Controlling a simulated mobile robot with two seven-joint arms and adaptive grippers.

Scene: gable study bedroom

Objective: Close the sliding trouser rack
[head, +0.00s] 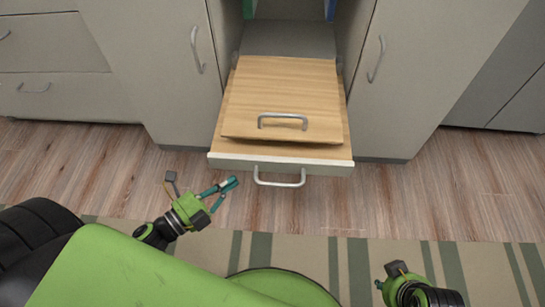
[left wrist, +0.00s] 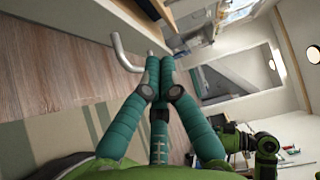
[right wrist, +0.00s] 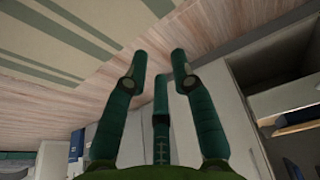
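Two wooden pull-outs stick out of the middle cabinet bay in the head view. The upper one is a light wooden panel (head: 285,90) with a silver bar handle (head: 283,119). Below it is a pale-fronted pull-out (head: 215,158) with its own bar handle (head: 279,181). I cannot tell which is the trouser rack; no rods show. My left gripper (head: 234,183) is just left of the lower handle, apart from it. In the left wrist view its fingertips (left wrist: 160,60) are together and empty, with a handle (left wrist: 127,54) beside them. My right gripper (right wrist: 160,62) is open and empty, low at the right.
Tall closed cabinet doors (head: 172,75) and (head: 410,75) flank the bay. Drawers (head: 60,95) stand at the left. The wooden floor (head: 420,190) before the cabinets is clear, with a striped rug (head: 480,270) nearer me.

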